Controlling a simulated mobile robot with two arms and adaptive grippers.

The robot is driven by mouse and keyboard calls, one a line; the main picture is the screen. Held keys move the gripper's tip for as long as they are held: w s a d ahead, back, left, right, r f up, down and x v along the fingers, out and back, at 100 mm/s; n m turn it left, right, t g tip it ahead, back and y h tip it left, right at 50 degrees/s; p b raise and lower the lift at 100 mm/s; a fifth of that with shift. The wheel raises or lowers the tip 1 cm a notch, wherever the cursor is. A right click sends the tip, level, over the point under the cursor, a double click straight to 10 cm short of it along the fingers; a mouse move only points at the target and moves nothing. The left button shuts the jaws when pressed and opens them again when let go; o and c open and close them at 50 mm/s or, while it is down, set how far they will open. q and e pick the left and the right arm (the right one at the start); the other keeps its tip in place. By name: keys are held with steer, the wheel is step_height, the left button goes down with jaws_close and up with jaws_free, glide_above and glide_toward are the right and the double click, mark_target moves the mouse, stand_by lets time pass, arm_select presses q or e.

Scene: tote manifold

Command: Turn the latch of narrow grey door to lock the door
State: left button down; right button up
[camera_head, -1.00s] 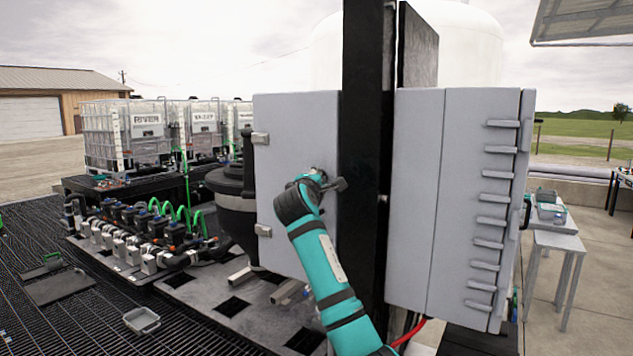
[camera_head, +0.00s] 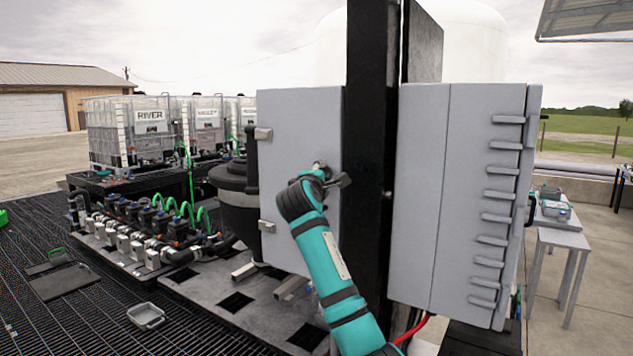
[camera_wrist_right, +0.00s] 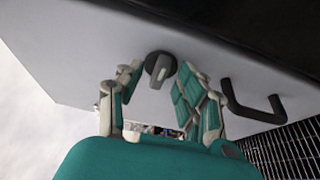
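The narrow grey door (camera_head: 299,115) is the flat panel left of the black post in the head view. It looks flush with its cabinet. The latch (camera_wrist_right: 160,67), a dark round knob with a raised grey grip, shows on the grey panel in the right wrist view. My right gripper (camera_wrist_right: 158,85) is open, with one finger on each side of the latch's near end; I cannot tell whether they touch it. In the head view my right gripper (camera_head: 321,170) is at the door, mostly hidden by my wrist, which also hides the latch. My left gripper is not in view.
A black bar handle (camera_wrist_right: 254,108) stands out from the panel right of the fingers in the right wrist view. The black post (camera_head: 371,150) rises beside the door, with a wider grey cabinet (camera_head: 452,190) to its right. Valves and pipes (camera_head: 140,225) stand at left.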

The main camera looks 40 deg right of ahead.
steer(key=v, duration=1.1)
steer(key=shift+s+a, duration=0.15)
steer(key=shift+a, duration=0.05)
